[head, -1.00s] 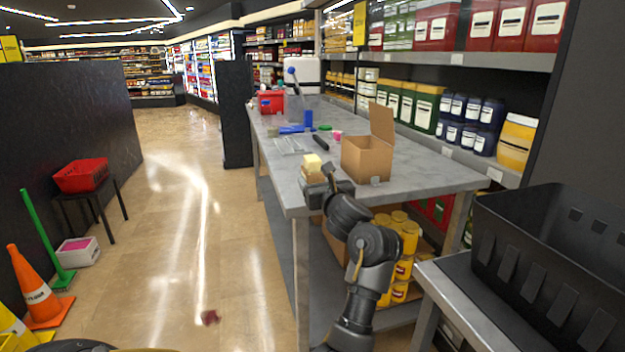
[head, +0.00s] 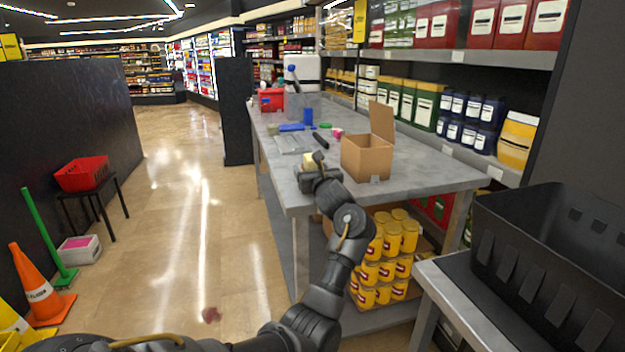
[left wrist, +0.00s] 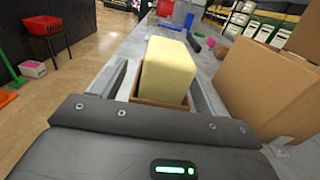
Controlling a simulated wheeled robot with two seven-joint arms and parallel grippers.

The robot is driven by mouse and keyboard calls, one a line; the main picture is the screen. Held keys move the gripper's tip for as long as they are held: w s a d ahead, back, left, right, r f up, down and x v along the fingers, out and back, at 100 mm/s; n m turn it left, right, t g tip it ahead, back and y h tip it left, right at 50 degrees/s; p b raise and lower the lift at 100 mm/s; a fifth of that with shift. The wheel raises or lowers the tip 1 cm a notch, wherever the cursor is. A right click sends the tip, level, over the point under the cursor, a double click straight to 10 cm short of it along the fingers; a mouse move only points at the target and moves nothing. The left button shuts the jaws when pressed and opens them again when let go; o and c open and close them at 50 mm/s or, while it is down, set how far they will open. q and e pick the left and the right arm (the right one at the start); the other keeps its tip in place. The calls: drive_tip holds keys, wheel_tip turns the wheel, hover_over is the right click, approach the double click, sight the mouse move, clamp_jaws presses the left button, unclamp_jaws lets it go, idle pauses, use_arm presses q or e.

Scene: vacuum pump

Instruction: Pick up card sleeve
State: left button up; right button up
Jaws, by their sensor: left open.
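The brown card sleeve (left wrist: 158,101) stands on the grey table in the left wrist view. A pale yellow block (left wrist: 168,70) sits in it and sticks up above its rim. In the head view the block (head: 309,160) shows just behind my left gripper, which hides most of the sleeve. My left gripper (left wrist: 160,85) is open, with a finger on either side of the sleeve and block. I cannot tell whether the fingers touch the sleeve. My right gripper is not in view.
An open cardboard box (head: 367,157) stands close to the right of the gripper. A clear tray (head: 291,144), a black tool (head: 320,139) and a blue item (head: 308,117) lie farther back. The table (head: 425,175) is clear right of the box. A black crate (head: 540,265) stands at the right.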

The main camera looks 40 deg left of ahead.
use_arm(q)
drive_tip(key=c, duration=1)
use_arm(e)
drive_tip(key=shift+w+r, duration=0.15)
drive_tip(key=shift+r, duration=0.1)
use_arm(q)
drive_tip(key=shift+c, duration=0.2)
